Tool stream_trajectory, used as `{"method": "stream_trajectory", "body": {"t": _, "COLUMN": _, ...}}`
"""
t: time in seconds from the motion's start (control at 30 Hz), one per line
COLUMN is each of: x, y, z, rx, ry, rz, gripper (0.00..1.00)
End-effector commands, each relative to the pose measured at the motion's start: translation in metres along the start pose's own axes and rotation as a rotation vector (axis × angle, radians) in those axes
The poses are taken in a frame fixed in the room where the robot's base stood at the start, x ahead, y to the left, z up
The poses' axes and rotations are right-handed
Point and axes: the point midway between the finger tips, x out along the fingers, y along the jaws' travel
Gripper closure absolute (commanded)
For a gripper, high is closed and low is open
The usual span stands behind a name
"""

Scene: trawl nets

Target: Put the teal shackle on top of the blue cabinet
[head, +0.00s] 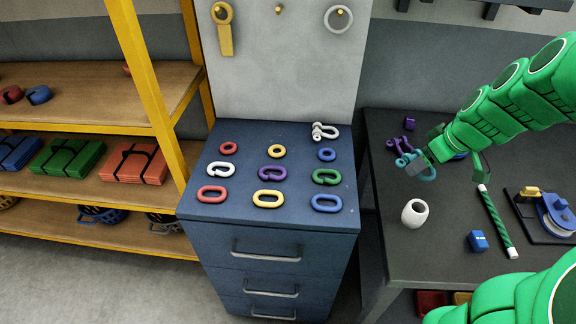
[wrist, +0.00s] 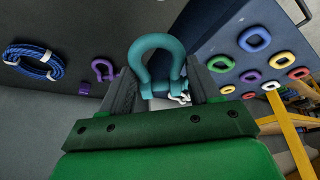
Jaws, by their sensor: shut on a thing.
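The teal shackle (wrist: 157,58) is between the fingers of my gripper (wrist: 160,95) in the wrist view, its bow pointing away from the palm. In the head view my gripper (head: 432,162) is shut on the teal shackle (head: 424,172) above the dark workbench, right of the cabinet. The blue cabinet (head: 270,232) stands in the middle of the head view. The cabinet also shows at the right of the wrist view (wrist: 226,75).
A yellow-framed shelf (head: 140,75) stands left of the cabinet. Bare strips lie between the cabinet-top rings.

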Motion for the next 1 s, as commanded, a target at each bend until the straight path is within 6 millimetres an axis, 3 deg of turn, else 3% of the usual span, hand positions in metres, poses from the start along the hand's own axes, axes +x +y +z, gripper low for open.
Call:
{"method": "stream_trajectory", "body": {"t": 0.47, "x": 0.027, "y": -0.041, "z": -0.089, "rx": -0.176, "ry": 0.005, "rz": -0.075, "gripper": 0.93}}
{"method": "stream_trajectory", "body": {"t": 1.0, "x": 0.056, "y": -0.114, "z": -0.18, "rx": -0.368, "ry": 0.006, "rz": -0.159, "gripper": 0.93}}
